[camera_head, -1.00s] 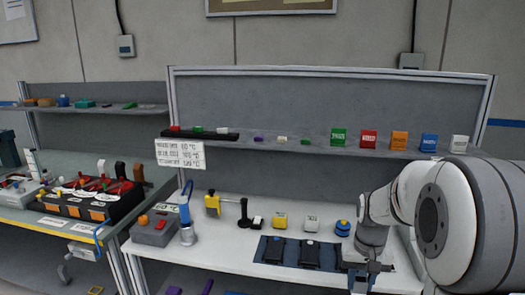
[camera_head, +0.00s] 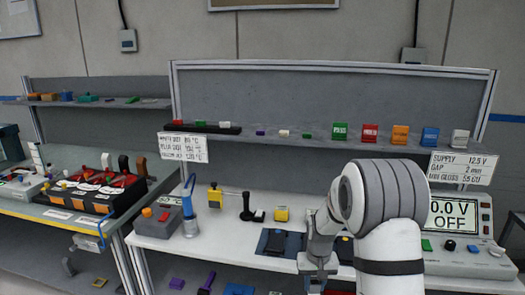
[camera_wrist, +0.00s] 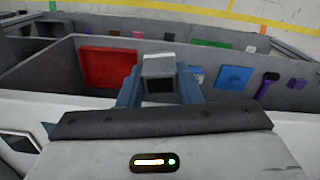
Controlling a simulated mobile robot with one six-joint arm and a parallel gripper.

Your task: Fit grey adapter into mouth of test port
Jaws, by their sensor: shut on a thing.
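My gripper (camera_wrist: 158,88) is shut on a small grey block, which looks like the grey adapter (camera_wrist: 158,66). The block sits between the two blue-grey fingers in the wrist view, with a dark square opening facing the camera. In the head view my gripper (camera_head: 315,278) is at the front edge of the white bench; the adapter cannot be made out there. I cannot pick out the test port for certain in either view.
Below, a red panel (camera_wrist: 108,68) and blue plate (camera_wrist: 234,77) lie beyond the gripper. My arm hides part of the bench.

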